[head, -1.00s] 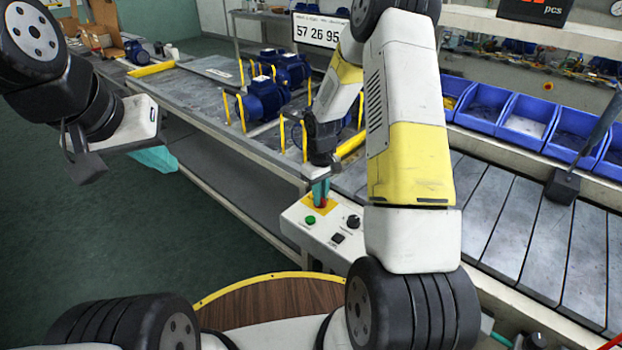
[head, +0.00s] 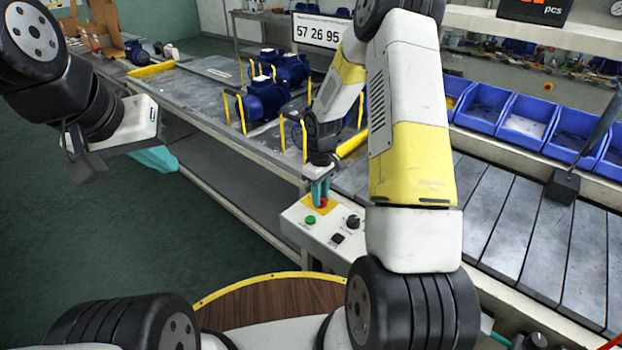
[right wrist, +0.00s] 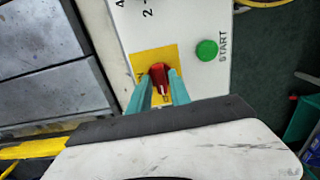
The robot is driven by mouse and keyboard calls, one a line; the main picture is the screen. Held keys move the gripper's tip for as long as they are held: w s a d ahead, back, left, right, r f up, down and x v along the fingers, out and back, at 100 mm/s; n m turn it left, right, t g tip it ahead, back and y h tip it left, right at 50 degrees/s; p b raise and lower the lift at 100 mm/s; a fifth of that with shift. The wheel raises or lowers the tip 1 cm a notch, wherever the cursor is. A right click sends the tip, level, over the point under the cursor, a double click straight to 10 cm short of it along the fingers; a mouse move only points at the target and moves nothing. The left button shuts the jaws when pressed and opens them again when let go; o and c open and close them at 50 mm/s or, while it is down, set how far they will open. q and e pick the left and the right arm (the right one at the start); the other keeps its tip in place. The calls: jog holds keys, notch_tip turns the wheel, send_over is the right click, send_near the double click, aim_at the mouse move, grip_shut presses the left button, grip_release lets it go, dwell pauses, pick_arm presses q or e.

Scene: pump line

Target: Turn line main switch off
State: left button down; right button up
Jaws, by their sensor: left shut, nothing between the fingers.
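The line main switch (right wrist: 160,74) is a red handle on a yellow plate (right wrist: 146,60) on a pale control box. It also shows in the head view, small and red (head: 323,203) at the top of the box. My right gripper (right wrist: 160,80) has its teal fingers on either side of the red handle and appears shut on it; it reaches down from above in the head view (head: 320,197). The fingers partly hide the handle's sides. My left gripper (head: 155,160) hangs at the left over the floor, shut and empty, far from the switch.
A green START button (right wrist: 207,50) sits close beside the yellow plate. A black knob (head: 353,222) and a black switch (head: 337,239) share the box (head: 315,240). A conveyor (head: 500,220) runs at right, with blue bins (head: 525,122) behind. Blue motors (head: 265,98) stand on the bench.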

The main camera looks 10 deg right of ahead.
jog(key=shift+o, duration=0.7)
jog(key=shift+r, duration=3.85)
